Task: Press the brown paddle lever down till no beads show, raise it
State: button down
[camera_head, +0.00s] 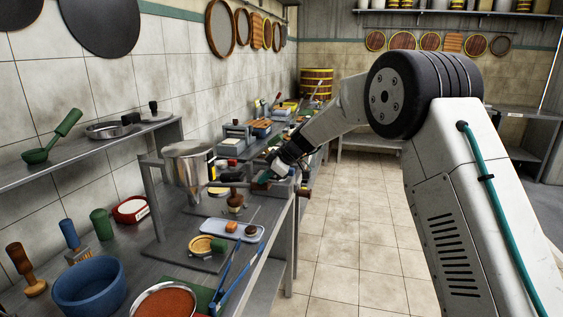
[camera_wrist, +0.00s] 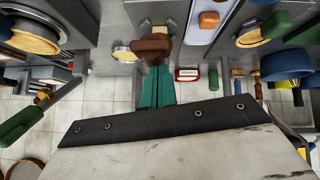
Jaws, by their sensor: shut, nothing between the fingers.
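My gripper (camera_head: 264,178) reaches over the counter beside the steel canister (camera_head: 188,168). Its teal fingers are shut and empty, and they also show in the wrist view (camera_wrist: 155,75). A brown paddle-shaped piece (camera_wrist: 151,46), which looks like the lever, lies just past the fingertips in the wrist view. I cannot tell whether the fingers touch it. In the head view the lever is small and partly confused with nearby brown parts, so its height is unclear. No beads can be made out in either view.
A brown wooden stamp (camera_head: 235,201) stands below the gripper. A pale blue tray (camera_head: 214,228), blue tongs (camera_head: 236,272) and a blue bowl (camera_head: 88,286) are nearer. More tools crowd the counter farther back. The tiled floor (camera_head: 345,235) to the right is clear.

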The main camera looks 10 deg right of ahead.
jog(key=shift+s+d+f, duration=0.15)
jog(key=shift+d+f, duration=0.05)
jog(key=shift+f, duration=0.55)
jog(key=shift+s+d+f, duration=0.1)
jog(key=shift+d+f, duration=0.05)
jog(key=shift+f, duration=0.6)
jog(key=shift+d, duration=0.1)
jog(key=shift+r, duration=0.1)
notch_tip(320, 180, up, 5)
send_near(268, 185)
jog(key=shift+s+d+r, duration=0.45)
jog(key=shift+s+d, duration=0.3)
